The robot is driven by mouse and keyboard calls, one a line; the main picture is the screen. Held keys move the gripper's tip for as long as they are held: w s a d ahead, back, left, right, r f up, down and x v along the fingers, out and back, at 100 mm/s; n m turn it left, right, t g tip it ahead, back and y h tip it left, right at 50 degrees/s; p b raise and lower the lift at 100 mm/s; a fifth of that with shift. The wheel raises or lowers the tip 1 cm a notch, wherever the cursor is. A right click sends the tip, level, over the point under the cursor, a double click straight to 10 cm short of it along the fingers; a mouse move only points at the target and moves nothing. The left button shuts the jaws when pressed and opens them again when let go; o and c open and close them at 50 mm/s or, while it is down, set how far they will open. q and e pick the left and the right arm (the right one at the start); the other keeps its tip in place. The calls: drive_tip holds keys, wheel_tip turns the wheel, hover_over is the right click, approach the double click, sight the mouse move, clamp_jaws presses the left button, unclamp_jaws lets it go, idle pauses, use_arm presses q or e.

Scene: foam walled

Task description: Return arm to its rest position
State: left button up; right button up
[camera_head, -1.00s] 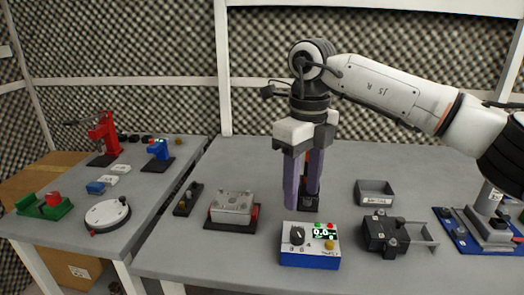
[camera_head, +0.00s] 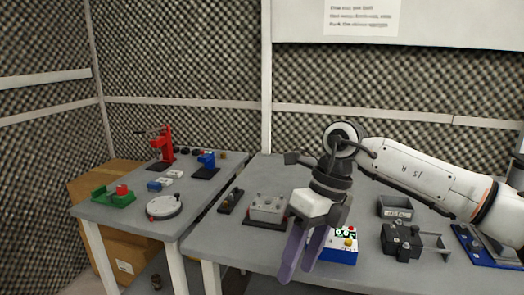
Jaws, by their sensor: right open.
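My right gripper (camera_head: 299,277) hangs from the white right arm (camera_head: 415,178), which comes in from the right. Its two purple fingers point down and stand apart with nothing between them. The fingers show in front of the table's front edge, left of the blue box with a display (camera_head: 341,256), and the gripper hides part of that box. My left gripper is not in view.
The near table (camera_head: 222,248) bears a grey metal block (camera_head: 268,209), a grey bin (camera_head: 395,208), a dark fixture (camera_head: 402,240) and a blue-based device (camera_head: 487,247). The left table holds a red press (camera_head: 166,145), a round white dial (camera_head: 164,207) and a green fixture (camera_head: 113,197). Foam walls stand behind.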

drive_tip(key=s+a+f+g+y, duration=0.25)
drive_tip(key=s+a+y, duration=0.3)
drive_tip(key=a, duration=0.45)
drive_tip(key=s+a+r+m+y, duration=0.4)
drive_tip(key=s+a+m+y, duration=0.15)
drive_tip(key=a+y, duration=0.5)
drive_tip(key=w+d+f+m+t+y, duration=0.1)
drive_tip(key=w+d+m+t, duration=0.45)
drive_tip(key=m+t, duration=0.8)
drive_tip(key=d+f+m+t+h, duration=0.3)
drive_tip(key=d+f+m+h, duration=0.35)
drive_tip(key=f+m, duration=0.2)
drive_tip(key=d+f+m+t+h, duration=0.3)
drive_tip(key=d+f+m+h, duration=0.4)
drive_tip(key=f, duration=0.3)
drive_tip(key=s+d+f+m+g+h, duration=0.2)
drive_tip(key=s+d+f, duration=0.3)
drive_tip(key=s+f, duration=0.3)
drive_tip(key=s+d+f+m+g+h, duration=0.2)
drive_tip(key=s+d+f+m+g, duration=0.3)
drive_tip(key=s+f, duration=0.4)
